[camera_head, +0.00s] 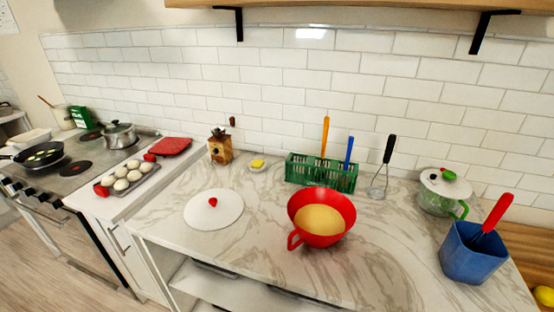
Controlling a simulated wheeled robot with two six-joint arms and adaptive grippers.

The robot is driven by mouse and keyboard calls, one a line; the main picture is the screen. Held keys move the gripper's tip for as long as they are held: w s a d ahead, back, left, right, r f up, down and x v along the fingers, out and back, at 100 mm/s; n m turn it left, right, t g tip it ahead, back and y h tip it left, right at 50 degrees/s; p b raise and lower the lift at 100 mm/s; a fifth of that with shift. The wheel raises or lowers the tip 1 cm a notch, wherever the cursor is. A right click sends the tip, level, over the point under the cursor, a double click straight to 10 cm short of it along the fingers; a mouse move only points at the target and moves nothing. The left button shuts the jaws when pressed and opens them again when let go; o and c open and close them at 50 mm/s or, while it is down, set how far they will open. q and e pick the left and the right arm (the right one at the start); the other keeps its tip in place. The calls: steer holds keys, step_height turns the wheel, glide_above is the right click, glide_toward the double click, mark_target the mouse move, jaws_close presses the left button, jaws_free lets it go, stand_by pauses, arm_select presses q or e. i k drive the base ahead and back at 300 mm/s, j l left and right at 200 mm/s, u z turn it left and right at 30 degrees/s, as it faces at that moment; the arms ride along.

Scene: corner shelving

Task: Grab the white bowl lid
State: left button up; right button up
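A round white lid (214,210) with a small red knob lies flat on the left part of the marble counter. A red bowl (321,218) with a handle stands to its right, holding something yellow-tan; the lid is apart from it. A glass pot with a white lid (446,182) and green knob stands at the right. Neither my left nor my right gripper shows in the head view.
A green basket (322,172) with utensils stands at the back by the tiled wall. A blue container (472,253) holds a red-handled tool at right. An egg tray (126,178) is left. The counter (240,248) before the lid is clear.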

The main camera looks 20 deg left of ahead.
mark_target(214, 209)
steer(key=u, duration=1.25)
steer(key=j+z, duration=0.1)
steer(key=i+j, duration=0.05)
